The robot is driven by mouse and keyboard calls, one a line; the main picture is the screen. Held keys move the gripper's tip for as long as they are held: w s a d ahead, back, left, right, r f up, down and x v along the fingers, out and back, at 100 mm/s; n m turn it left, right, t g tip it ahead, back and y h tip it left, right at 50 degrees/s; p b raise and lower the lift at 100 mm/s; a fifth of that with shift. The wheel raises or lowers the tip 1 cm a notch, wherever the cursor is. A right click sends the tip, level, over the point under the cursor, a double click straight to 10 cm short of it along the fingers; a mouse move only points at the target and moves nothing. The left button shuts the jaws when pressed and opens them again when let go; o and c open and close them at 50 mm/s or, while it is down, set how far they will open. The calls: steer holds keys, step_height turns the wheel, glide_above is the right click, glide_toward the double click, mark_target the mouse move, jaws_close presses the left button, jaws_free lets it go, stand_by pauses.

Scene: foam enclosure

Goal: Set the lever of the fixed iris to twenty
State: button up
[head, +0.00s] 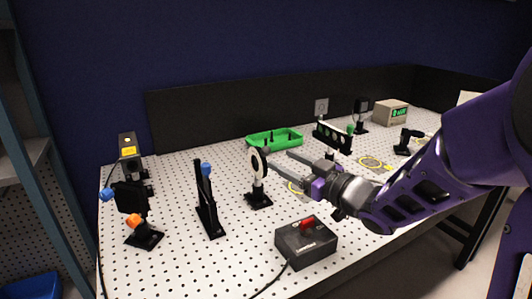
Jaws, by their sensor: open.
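A black box with a red switch (305,242) sits at the front edge, right of the iris base. A black stand with a blue knob (206,200) and an orange-and-blue-knobbed mount (137,215) stand left. A green tray (275,139) and black slotted holder (333,137) are behind.

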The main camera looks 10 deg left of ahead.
mark_target(269, 153)
steer(key=x, duration=0.7)
steer(key=shift+w+a, duration=0.15)
steer(key=shift+a, duration=0.05)
jaws_close()
stand_by(1.1)
